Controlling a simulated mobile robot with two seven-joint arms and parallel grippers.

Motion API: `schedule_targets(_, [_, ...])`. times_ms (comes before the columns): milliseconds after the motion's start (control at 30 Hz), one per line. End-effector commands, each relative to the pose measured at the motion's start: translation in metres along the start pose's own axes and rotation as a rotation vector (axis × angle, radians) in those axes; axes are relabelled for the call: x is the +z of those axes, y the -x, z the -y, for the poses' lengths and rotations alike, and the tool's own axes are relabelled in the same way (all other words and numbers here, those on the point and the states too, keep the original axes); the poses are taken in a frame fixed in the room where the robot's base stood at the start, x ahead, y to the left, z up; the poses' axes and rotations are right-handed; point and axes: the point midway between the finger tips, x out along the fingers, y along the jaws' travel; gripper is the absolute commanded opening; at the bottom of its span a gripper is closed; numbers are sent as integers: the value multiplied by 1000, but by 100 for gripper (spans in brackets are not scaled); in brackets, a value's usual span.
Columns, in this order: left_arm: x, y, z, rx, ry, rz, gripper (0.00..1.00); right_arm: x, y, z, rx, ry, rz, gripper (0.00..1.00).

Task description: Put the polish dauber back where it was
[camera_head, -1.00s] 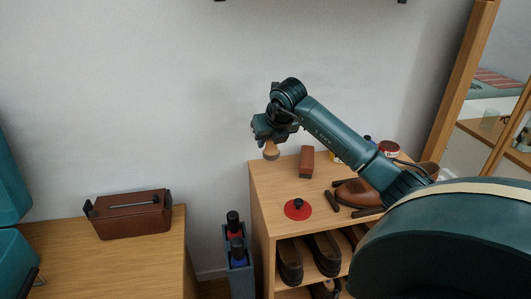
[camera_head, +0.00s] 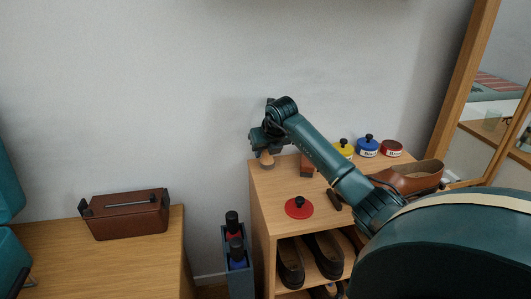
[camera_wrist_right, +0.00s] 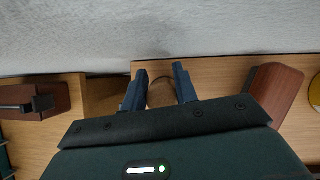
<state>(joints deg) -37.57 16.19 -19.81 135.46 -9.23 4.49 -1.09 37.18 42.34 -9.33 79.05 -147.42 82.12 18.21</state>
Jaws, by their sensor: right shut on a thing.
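My right gripper (camera_head: 264,147) is shut on the polish dauber (camera_head: 266,159), a small brown wooden piece hanging below the jaws. It is at the back left corner of the shoe cabinet top (camera_head: 270,186). I cannot tell whether the dauber touches the top. In the right wrist view the two dark fingers (camera_wrist_right: 160,88) stand on either side of the brown dauber (camera_wrist_right: 160,94), near the cabinet's left edge. My left gripper is not in view; only teal parts of my left arm show.
A brown block (camera_head: 306,170) stands just right of the dauber. A red lid (camera_head: 299,207) lies in front. Yellow (camera_head: 344,150), blue (camera_head: 367,147) and red (camera_head: 391,148) tins and a brown shoe (camera_head: 412,178) stand right. A brown box (camera_head: 125,215) is on the left bench.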

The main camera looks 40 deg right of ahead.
Motion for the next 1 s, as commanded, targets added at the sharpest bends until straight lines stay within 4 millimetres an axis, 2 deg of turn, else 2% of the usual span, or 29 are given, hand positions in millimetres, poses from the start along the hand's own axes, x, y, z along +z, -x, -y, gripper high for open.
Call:
schedule_targets(167, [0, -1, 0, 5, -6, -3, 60, -1, -1, 0, -1, 1, -1, 11])
schedule_targets(200, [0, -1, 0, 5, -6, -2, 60, -1, -1, 0, -1, 1, -1, 31])
schedule_targets(433, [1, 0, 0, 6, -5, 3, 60, -1, 0, 0, 0, 0, -1, 50])
schedule_targets(767, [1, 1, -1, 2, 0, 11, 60, 1, 5, 1, -1, 1, 1, 51])
schedule_targets(867, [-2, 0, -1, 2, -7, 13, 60, 2, 19, 1, -2, 2, 2, 51])
schedule_targets(1000, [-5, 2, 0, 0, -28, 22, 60, 3, 49, 1, -3, 3, 4, 51])
